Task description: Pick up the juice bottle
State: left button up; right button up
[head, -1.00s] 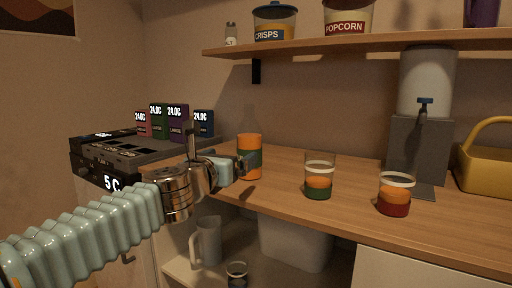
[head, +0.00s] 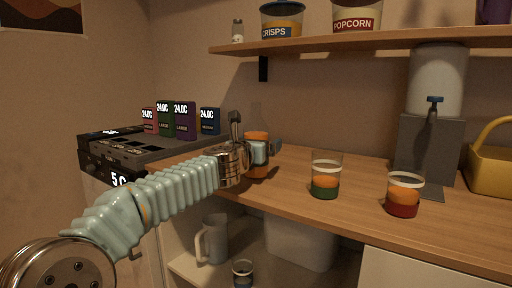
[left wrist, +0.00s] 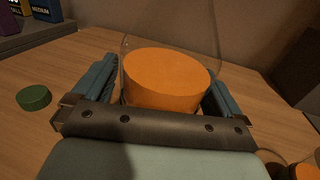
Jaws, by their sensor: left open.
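The juice bottle (head: 257,138) is clear with orange juice inside and stands upright on the wooden counter. In the head view my left gripper (head: 268,150) is in front of its lower part and hides some of it. In the left wrist view the orange juice (left wrist: 166,78) sits between the two fingers of my open left gripper (left wrist: 163,85), one finger on each side. I cannot tell whether the fingers touch the glass. My right gripper is not in view.
Two glasses with orange drink stand to the right, one green-based (head: 325,176), one red-based (head: 404,195). A dispenser (head: 430,130) and yellow basket (head: 490,170) are farther right. A dark cup tray (head: 130,146) is left. A green cap (left wrist: 34,97) lies left of the bottle.

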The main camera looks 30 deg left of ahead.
pick_arm(q)
jog(key=c, duration=1.4)
